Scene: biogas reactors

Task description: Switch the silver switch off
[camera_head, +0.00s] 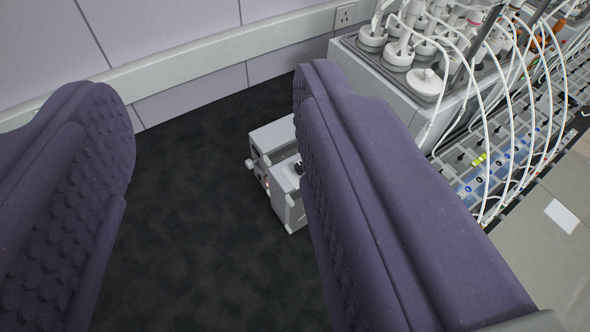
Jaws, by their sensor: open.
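A small light grey box (272,137) sits on the black surface, just left of and partly behind the right finger. The box's left-facing side has a knob and a small red light (266,184). A dark round part shows on the box at the right finger's edge. I cannot make out the silver switch for certain; the right finger hides part of the box.
A grey unit with several white-capped vessels (397,53) and many white tubes stands at the upper right, beside a rack of valves (490,160). A purple panelled wall (190,35) with a white rail and a socket (344,15) runs behind.

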